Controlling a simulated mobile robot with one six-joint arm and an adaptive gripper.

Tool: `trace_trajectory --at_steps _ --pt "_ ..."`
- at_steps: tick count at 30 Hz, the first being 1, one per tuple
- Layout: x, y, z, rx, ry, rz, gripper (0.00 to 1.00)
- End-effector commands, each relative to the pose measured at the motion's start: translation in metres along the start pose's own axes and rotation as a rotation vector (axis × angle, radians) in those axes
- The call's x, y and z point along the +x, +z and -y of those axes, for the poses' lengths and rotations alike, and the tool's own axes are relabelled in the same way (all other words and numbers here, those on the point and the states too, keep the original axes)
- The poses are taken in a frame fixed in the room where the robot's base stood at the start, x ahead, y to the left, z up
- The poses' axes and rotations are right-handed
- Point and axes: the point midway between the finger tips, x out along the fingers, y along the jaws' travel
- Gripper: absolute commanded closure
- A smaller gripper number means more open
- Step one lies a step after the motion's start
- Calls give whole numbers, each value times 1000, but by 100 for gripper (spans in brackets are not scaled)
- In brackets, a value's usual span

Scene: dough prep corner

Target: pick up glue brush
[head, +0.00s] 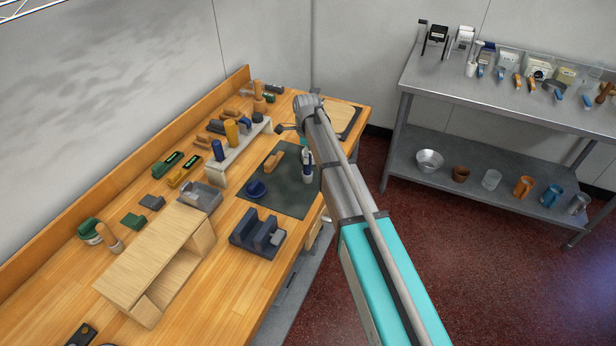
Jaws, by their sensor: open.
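I cannot tell for sure which thing is the glue brush; the small tools on the workbench (235,300) are too small to make out. An upright piece with a wooden handle (258,91) stands at the back of the bench. Another wooden-handled piece (110,240) leans beside a green round tin (90,231) at the left. My arm reaches over the right side of the bench. Its end, with my gripper (283,128), shows as a small dark part over the far end, open, mostly hidden by the arm. I see nothing held in it.
A rack (240,152) holds several upright handles. A dark mat (290,201) carries a blue round piece (256,189) and a wooden block (273,161). A wooden stand (150,262) fills the near left. A steel shelf (480,105) stands at right, apart from the bench.

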Motion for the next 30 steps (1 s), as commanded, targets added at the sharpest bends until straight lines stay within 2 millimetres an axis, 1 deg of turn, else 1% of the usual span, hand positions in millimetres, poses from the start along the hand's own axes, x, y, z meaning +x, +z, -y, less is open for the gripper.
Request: trace_trajectory --at_steps 1,8,28,29,30 --pt "8 0 0 0 0 0 19" --pt "19 0 0 0 0 0 19" --pt "19 0 0 0 0 0 19" --pt "19 0 0 0 0 0 23" --pt "19 0 0 0 0 0 30"
